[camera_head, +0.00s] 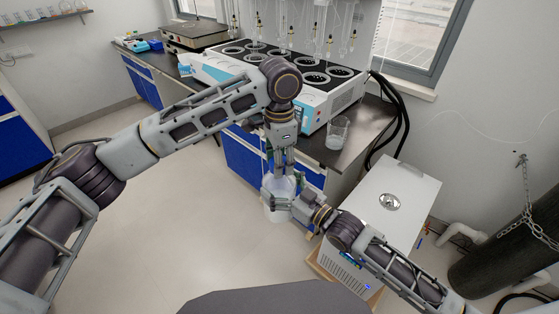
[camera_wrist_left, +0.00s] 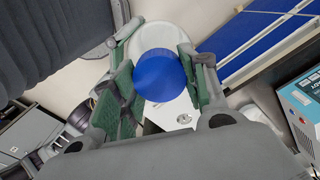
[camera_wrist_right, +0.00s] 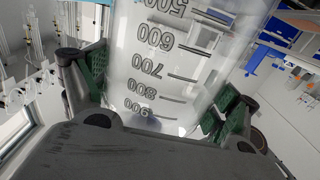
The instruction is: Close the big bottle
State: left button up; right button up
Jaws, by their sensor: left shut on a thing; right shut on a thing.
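The big bottle (camera_head: 277,213) is clear, with dark volume marks, and is held in the air in front of the bench. Its marked wall fills the middle of the right wrist view (camera_wrist_right: 165,60). My right gripper (camera_head: 283,203) is shut around its sides. My left gripper (camera_head: 283,172) is above the bottle, pointing down. In the left wrist view my left gripper (camera_wrist_left: 160,88) is shut on a round blue cap (camera_wrist_left: 160,75), with a pale round shape behind it. The fingers hide the bottle's mouth in the head view, so I cannot tell whether cap and bottle touch.
A glass beaker (camera_head: 338,132) stands near the bench's front right corner. The multi distiller (camera_head: 290,75) sits behind it on the bench. A white cabinet (camera_head: 385,205) stands at the right, close to my right arm. Open floor lies to the left.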

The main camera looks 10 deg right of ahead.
pick_arm(q)
jog(key=m, duration=0.5)
jog(key=shift+w+a, duration=0.15)
jog(key=o, duration=1.2)
jog(key=shift+r, duration=0.2)
notch_tip(320, 180, up, 12)
jog(key=shift+f, duration=0.2)
jog(key=shift+w+f, duration=0.1)
jog(key=shift+f, duration=0.05)
dwell(0.4)
